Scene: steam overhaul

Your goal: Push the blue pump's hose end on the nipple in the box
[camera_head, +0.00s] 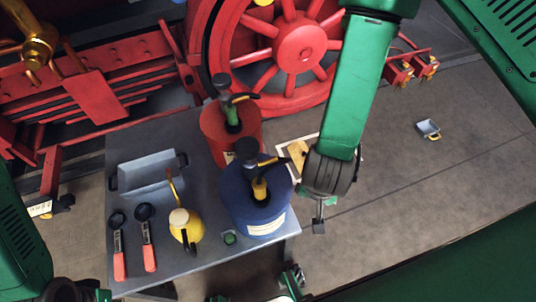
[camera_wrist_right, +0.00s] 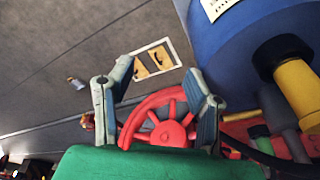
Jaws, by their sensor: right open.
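The blue pump (camera_head: 250,212) stands on the grey table's right front corner, with a dark head and yellow fitting. Its dark hose (camera_head: 270,162), with a yellow stretch, bends out to the right; its end is hard to make out against my right wrist. The blue pump also fills the upper right of the right wrist view (camera_wrist_right: 235,50). My right gripper (camera_head: 319,222) is just right of the pump, past the table edge. Its two fingers (camera_wrist_right: 158,105) are spread and empty. My left gripper seems to show only partly at the bottom edge. I cannot identify the nipple.
A red pump (camera_head: 222,135) stands behind the blue one. A grey tray (camera_head: 147,172), a yellow oil can (camera_head: 185,235) and two red-handled tools (camera_head: 118,262) share the table. A small grey box (camera_head: 428,126) lies on the open floor at right. A red spoked wheel (camera_head: 297,57) stands behind.

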